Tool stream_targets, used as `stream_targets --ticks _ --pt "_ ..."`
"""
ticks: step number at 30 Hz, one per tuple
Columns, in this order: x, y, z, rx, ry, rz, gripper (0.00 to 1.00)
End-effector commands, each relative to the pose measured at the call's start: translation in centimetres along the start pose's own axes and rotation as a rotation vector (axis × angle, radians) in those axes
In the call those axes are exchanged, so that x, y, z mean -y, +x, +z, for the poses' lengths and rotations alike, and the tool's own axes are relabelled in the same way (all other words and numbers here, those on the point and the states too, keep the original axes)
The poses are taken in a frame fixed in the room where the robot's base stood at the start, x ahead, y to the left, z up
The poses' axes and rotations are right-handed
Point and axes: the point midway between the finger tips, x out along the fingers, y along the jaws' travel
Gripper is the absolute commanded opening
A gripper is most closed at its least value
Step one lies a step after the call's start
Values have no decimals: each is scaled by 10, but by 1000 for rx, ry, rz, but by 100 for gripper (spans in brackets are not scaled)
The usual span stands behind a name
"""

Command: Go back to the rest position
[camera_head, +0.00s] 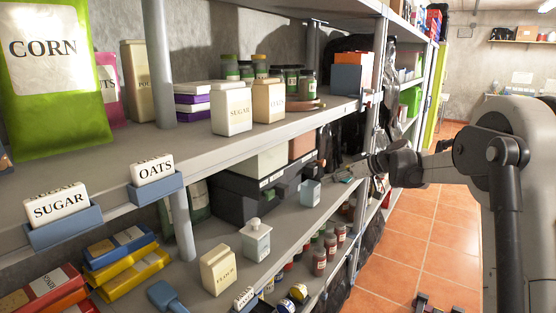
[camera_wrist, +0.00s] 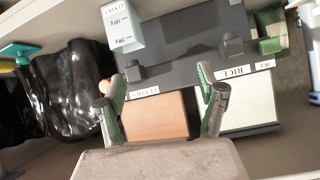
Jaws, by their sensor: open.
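My gripper (camera_head: 347,174) is at the end of my arm, at the right edge of the shelving, level with the middle shelves. Its fingers reach left toward the shelf. In the wrist view my gripper (camera_wrist: 158,88) has its two fingers spread apart, with nothing visible held between them. An orange-tan box (camera_wrist: 156,116) and a dark box show beyond the fingers.
The upper shelf holds a sugar canister (camera_head: 232,108), an oats canister (camera_head: 268,101) and several jars. A black bag (camera_wrist: 75,88) hangs close to the gripper. A flour box (camera_head: 217,270) and red jars stand lower. Tiled floor (camera_head: 440,235) is open to the right.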

Motion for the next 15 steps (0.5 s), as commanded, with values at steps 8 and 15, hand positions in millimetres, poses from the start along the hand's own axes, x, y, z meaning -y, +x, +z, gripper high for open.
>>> stream_targets --ticks 8,15 --pt "76 -44 -5 118 111 69 71" --pt "139 -84 7 204 198 146 71"
